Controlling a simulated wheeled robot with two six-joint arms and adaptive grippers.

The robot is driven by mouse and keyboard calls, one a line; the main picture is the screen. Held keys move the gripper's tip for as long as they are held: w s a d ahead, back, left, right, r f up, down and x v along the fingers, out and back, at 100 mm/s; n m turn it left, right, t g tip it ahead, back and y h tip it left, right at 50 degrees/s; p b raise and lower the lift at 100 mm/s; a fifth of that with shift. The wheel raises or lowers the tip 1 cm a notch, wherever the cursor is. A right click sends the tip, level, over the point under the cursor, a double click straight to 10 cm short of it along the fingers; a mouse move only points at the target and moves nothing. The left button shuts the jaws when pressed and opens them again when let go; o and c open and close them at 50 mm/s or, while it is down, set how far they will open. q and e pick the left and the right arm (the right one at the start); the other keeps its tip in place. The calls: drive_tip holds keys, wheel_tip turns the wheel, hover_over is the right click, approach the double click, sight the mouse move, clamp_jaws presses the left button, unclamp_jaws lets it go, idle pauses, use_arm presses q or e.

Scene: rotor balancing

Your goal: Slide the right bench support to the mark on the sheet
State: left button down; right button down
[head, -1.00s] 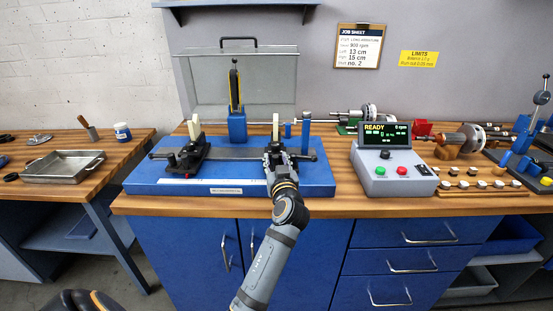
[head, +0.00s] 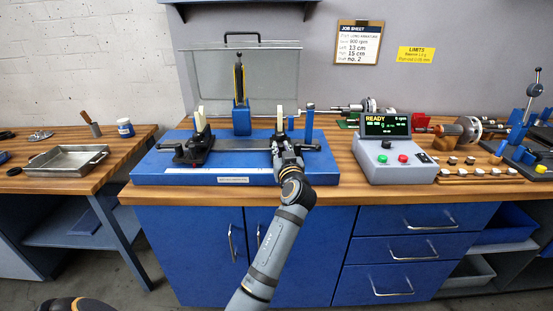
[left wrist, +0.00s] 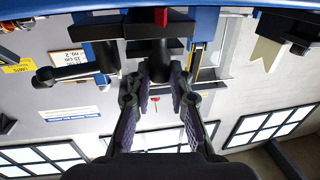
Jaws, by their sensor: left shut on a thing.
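The right bench support (head: 280,122) is a dark carriage with a pale upright, standing on the blue balancing bench (head: 160,176). My left gripper (head: 287,160) is at the front of this support. In the left wrist view my left gripper (left wrist: 160,85) has its fingers closed around a dark round part (left wrist: 158,58) of the support. The left bench support (head: 194,150) stands farther left on the same rail. A pale scale strip runs along the bench front, partly behind my arm. The job sheet (head: 358,43) on the wall reads left 13 cm, right 15 cm.
A grey control box (head: 395,163) showing READY stands right of the bench. A blue post (head: 309,128) rises close to the right support's right. A clear hood (head: 205,80) stands behind. A metal tray (head: 67,162) lies on the left table.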

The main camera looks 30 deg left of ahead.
use_arm(q)
drive_tip(key=c, duration=1.5)
unclamp_jaws()
drive_tip(key=o, duration=0.3)
drive_tip(key=shift+r, duration=0.15)
wheel_tip(320, 180, up, 10)
use_arm(e)
drive_tip(key=shift+w+d+r, duration=0.1)
drive_tip(key=shift+w+d, duration=0.15)
drive_tip(key=shift+w, duration=0.35)
use_arm(q)
drive_tip(key=shift+f, duration=0.2)
